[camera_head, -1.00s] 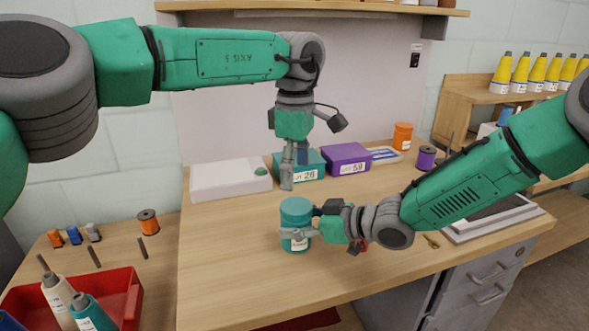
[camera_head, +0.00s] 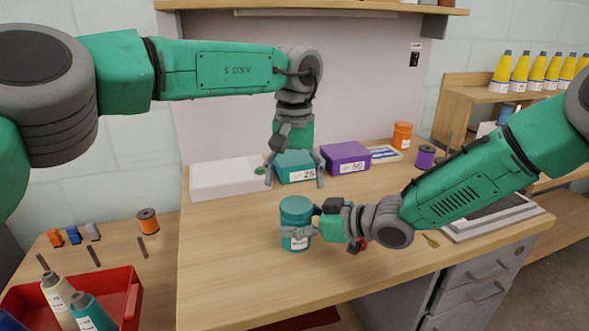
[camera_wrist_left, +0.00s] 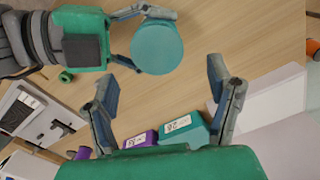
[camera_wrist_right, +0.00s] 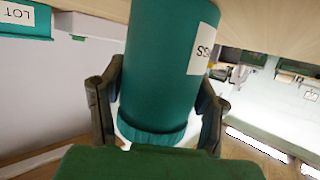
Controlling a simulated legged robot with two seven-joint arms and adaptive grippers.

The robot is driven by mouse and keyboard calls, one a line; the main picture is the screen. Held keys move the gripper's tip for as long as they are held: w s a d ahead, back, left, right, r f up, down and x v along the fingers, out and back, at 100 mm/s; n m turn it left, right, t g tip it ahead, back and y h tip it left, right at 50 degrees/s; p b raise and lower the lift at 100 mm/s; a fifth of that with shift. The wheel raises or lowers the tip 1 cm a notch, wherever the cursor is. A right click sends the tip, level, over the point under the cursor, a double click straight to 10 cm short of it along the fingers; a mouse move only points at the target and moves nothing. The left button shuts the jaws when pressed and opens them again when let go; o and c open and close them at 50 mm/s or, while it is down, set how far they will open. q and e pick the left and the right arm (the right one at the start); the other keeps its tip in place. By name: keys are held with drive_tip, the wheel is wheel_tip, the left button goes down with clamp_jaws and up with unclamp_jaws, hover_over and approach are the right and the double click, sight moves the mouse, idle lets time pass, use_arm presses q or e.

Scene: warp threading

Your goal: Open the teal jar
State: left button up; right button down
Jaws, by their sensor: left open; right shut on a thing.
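The teal jar (camera_head: 296,243) stands upright near the middle of the table, its lid (camera_head: 296,205) on top. In the left wrist view the round lid (camera_wrist_left: 157,47) is seen from above. My right gripper (camera_head: 297,231) is shut around the jar's body from the right, below the lid. In the right wrist view the jar's labelled body (camera_wrist_right: 160,60) is between its fingers. My left gripper (camera_head: 295,184) is open and empty, pointing down above and apart from the lid. In the left wrist view its fingers (camera_wrist_left: 158,75) are spread wide, with the lid beyond them.
A teal box (camera_head: 296,168), a purple box (camera_head: 345,158) and a white box (camera_head: 228,179) stand behind the jar. A purple spool (camera_head: 426,157) and an orange spool (camera_head: 403,135) are at the back right. The table front (camera_head: 230,270) left of the jar is clear.

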sight(294, 204)
use_arm(q)
wheel_tip(294, 204, down, 6)
drive_tip(key=shift+r, duration=0.1)
drive_tip(key=shift+c, duration=0.4)
